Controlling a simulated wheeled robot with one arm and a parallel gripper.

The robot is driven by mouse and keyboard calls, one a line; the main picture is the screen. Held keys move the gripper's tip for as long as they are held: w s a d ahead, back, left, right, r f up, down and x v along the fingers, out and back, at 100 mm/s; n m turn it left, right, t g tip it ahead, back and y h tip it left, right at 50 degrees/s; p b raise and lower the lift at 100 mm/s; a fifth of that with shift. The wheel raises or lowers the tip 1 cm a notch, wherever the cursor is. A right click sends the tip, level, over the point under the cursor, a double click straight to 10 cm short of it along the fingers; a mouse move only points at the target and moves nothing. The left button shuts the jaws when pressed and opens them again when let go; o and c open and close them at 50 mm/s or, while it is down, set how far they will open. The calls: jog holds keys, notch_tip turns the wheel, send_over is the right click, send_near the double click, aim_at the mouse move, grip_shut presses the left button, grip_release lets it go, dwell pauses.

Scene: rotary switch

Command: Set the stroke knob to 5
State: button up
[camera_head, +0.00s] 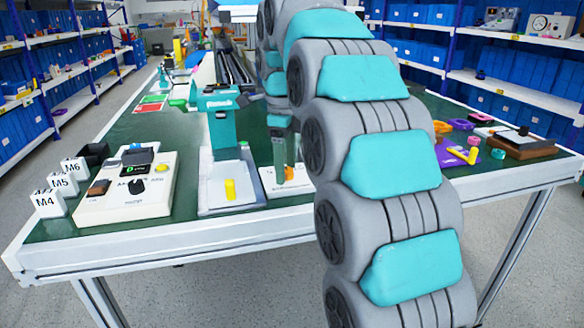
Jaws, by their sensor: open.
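A white control box (110,205) stands on the table at the left. A black round knob (137,187) sits on its sloped top, with printed marks around it too small to read. I cannot tell for sure whether this is the stroke knob, or its setting. A small display (134,170) with a green digit is above it. My gripper (287,163) hangs over the table to the right of the box, partly hidden by my arm. It is open and apart from the knob, near a small white plate with an orange part.
A brown rocker (98,187) and a yellow button (162,167) flank the knob. White blocks M4 (49,203), M5 and M6 stand left of the box.

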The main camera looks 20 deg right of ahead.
grip_shut()
dwell(0.5)
